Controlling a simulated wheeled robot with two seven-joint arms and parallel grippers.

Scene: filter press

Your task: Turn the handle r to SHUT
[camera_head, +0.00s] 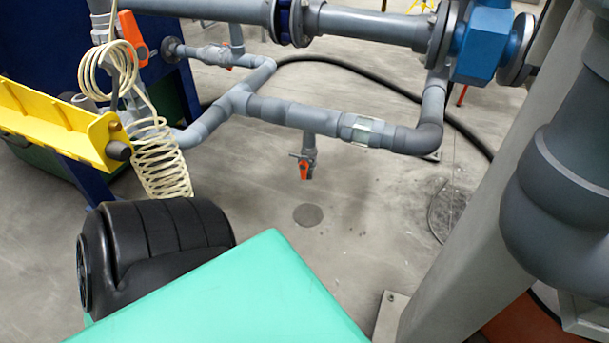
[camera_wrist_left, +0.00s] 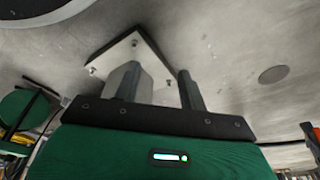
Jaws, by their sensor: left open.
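Several valve handles are orange. A large orange handle (camera_head: 136,36) sits at the upper left of the head view, next to a coiled cream hose. A smaller orange handle (camera_head: 304,169) hangs on a short stub below the grey pipe run, near the middle. A small orange handle (camera_head: 228,67) is on a thin grey pipe between them. I cannot tell which one is handle r, and no label is readable. My left gripper (camera_wrist_left: 158,69) shows only in the left wrist view, its two fingers apart and empty, with no handle near them. My right gripper is not in view.
Grey pipes (camera_head: 300,114) cross the upper middle of the head view. A yellow bracket (camera_head: 50,125) and the coiled hose (camera_head: 163,170) stand at the left. A grey column (camera_head: 480,230) stands at the right. The concrete floor (camera_head: 370,215) between is mostly open.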

